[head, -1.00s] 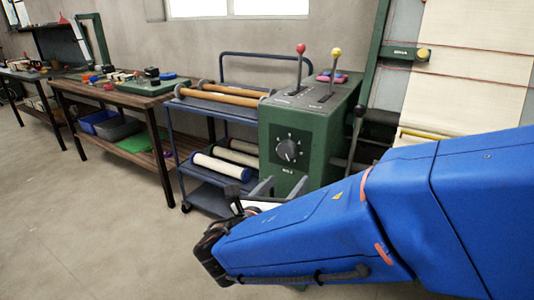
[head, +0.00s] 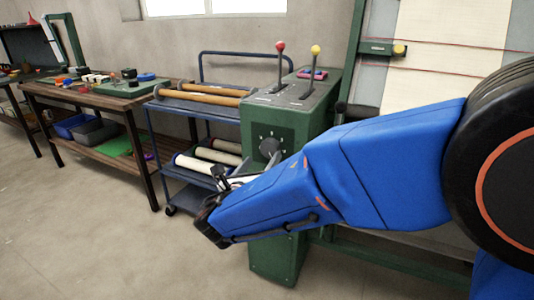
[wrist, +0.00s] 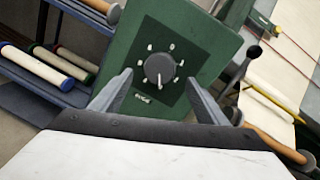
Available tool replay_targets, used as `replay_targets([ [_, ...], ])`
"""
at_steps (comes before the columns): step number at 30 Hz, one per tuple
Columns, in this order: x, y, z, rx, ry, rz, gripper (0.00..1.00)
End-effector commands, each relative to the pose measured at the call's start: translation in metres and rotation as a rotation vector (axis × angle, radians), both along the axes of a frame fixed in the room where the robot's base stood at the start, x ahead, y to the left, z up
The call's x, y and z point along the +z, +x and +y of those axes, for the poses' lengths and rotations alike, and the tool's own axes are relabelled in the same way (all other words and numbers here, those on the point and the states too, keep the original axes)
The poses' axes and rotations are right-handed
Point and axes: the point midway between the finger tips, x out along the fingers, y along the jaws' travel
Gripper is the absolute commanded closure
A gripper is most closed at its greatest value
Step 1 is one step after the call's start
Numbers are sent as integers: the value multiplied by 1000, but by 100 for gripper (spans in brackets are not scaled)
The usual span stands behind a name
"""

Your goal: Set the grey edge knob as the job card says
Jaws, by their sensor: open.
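The grey round knob (wrist: 159,68) sits on a dark dial plate with white marks on the front of a green machine box (head: 290,120). It also shows in the head view (head: 270,147), partly behind my arm. In the wrist view a pale pointer line on the knob seems to point down; the marks and the label below are too small to read surely. My gripper (wrist: 160,80) is open, its fingers either side of the knob in the picture, with nothing between them. It seems short of the knob, not touching. I cannot make out a job card.
Two levers, red-topped (head: 280,47) and yellow-topped (head: 315,50), stand on the box. A blue cart (head: 205,105) with rolls is at its left, and a wooden workbench (head: 95,98) beyond. A green frame with pale cloth (head: 440,60) stands right. Floor at front left is clear.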

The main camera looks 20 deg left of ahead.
Motion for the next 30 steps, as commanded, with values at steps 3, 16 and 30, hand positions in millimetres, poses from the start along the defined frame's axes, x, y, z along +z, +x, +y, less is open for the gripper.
replay_targets([
  [3,0,21,0,-4,1,1,32],
  [16,0,58,2,0,1,1,32],
  [30,0,58,2,0,1,1,73],
])
